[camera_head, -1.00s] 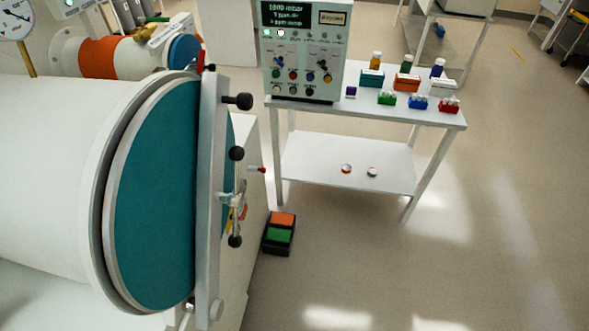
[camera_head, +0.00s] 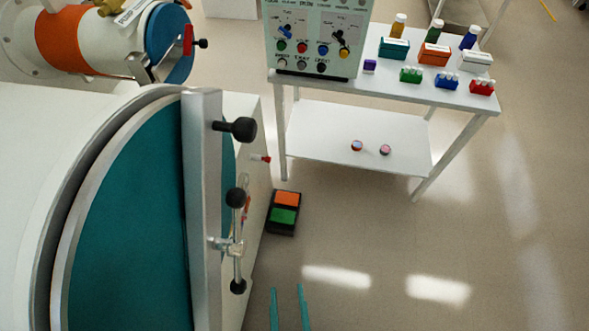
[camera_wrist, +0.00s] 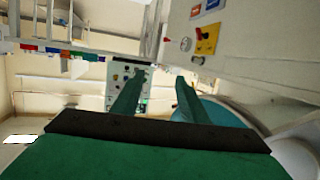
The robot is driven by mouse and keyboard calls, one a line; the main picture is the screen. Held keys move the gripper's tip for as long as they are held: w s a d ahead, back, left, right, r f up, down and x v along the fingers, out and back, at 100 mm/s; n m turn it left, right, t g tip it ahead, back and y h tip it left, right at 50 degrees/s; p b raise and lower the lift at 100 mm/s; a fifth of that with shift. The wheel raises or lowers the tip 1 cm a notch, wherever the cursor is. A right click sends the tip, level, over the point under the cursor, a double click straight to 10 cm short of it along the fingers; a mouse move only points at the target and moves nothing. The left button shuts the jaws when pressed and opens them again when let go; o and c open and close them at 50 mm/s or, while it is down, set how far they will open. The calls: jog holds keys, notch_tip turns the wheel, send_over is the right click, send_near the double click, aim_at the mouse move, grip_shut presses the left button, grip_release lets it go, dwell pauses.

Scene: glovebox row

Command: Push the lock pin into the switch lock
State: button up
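My gripper (camera_head: 287,291) enters the head view at the bottom edge, right of the large round door. Its two teal fingers stand apart with nothing between them; they also show in the wrist view (camera_wrist: 160,77). I cannot tell which part is the lock pin.
The teal door (camera_head: 130,230) with its metal bar (camera_head: 203,200) and black knobs (camera_head: 236,129) stands left of my gripper. A pedal box (camera_head: 284,213) is on the floor. A white table (camera_head: 440,95) with bottles and boxes stands behind. Floor to the right is clear.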

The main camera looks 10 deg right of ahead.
jog(key=w+d+f+n+g, duration=0.1)
jog(key=w+d+f+n, duration=0.1)
jog(key=w+f+n, duration=0.5)
jog(key=n+g+y, duration=0.2)
jog(key=n+y, duration=0.1)
jog(key=n, duration=0.8)
send_near(269, 162)
jog(key=x, duration=0.8)
jog(key=shift+w+d+r, duration=0.1)
grip_shut()
